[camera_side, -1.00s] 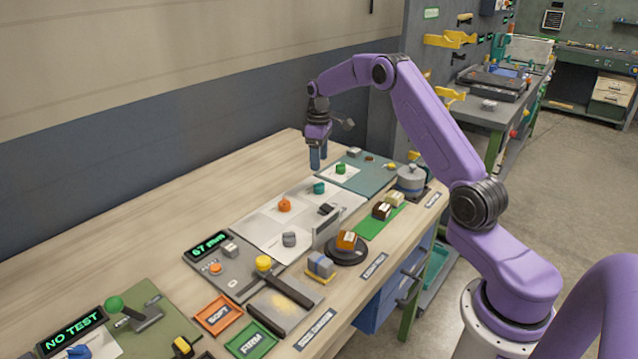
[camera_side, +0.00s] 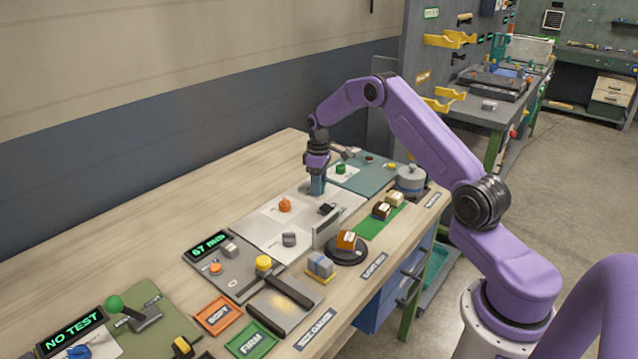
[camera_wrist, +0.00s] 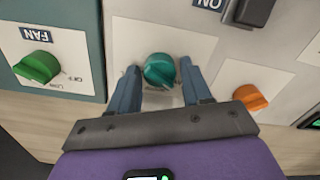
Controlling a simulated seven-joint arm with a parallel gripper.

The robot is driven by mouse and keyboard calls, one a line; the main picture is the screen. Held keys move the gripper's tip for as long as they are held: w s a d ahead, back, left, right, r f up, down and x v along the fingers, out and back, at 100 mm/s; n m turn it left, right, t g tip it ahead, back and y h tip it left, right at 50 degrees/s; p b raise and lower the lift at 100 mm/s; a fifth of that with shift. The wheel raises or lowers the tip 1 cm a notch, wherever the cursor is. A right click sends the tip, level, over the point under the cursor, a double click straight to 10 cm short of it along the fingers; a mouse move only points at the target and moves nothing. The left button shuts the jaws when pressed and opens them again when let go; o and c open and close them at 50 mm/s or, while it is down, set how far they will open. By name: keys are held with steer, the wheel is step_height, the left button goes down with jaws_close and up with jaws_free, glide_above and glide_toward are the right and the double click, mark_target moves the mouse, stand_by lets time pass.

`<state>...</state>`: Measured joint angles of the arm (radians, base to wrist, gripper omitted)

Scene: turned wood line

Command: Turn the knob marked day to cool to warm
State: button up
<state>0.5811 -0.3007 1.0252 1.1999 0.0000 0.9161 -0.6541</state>
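A teal knob (camera_wrist: 159,70) sits on a pale panel between the two fingers of my gripper (camera_wrist: 159,75) in the wrist view. The fingers are blue and stand apart, one on each side of the knob. Some gap shows, mainly at the left, and I see no firm grip. In the side view my gripper (camera_side: 317,187) is low over the panel, and its fingers hide the teal knob. Its marking and scale are mostly covered or too small to read, so I cannot confirm the word day.
A green knob (camera_wrist: 38,67) marked FAN is at the left and an orange knob (camera_wrist: 250,97) at the right in the wrist view. A black switch (camera_wrist: 250,10) is at the top. The bench (camera_side: 130,235) is bare along the wall.

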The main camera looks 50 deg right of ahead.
steer(key=c, duration=0.6)
steer(key=shift+m, duration=0.3)
steer(key=m, duration=1.1)
stand_by(0.4)
steer(key=o, duration=1)
